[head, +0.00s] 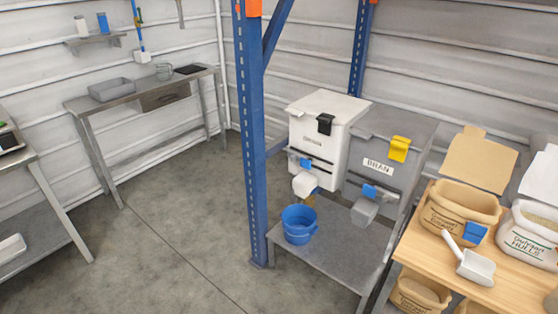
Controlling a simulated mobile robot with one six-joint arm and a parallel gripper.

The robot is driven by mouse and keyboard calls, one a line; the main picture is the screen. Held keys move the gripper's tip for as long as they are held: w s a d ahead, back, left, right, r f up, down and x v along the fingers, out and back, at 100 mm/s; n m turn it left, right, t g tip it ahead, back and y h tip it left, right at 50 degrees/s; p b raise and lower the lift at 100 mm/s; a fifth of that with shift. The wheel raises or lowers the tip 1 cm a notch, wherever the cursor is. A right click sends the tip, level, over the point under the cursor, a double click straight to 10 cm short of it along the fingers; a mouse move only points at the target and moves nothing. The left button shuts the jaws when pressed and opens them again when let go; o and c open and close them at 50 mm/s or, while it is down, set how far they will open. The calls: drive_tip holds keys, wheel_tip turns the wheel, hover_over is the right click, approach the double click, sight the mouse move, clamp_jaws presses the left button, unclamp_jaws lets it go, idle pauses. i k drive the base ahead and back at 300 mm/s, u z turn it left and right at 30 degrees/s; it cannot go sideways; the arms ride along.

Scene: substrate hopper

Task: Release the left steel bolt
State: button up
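Two hoppers stand side by side on a low grey metal bench (330,262). The left hopper (318,130) is white with a black clasp (325,124) at its lid. The right hopper (385,150) is grey, labelled BRAN, with a yellow clasp (399,149). Each has a blue part low on its front, the left (306,164) and the right (370,191), above a spout. Dark bars cross the left front, but a steel bolt is too small to make out for certain. My gripper is not in view.
A blue bucket (299,224) stands on the bench below the left spout. A blue rack post (250,150) rises just left of the hoppers. A wooden table (510,285) at right holds sacks and a white scoop (470,262). The concrete floor at left is clear.

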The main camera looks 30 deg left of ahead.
sight(294, 156)
drive_tip(key=u, duration=0.9)
drive_tip(key=k, duration=0.7)
drive_tip(key=u, duration=0.8)
drive_tip(key=i, duration=1.25)
drive_tip(key=u, duration=0.45)
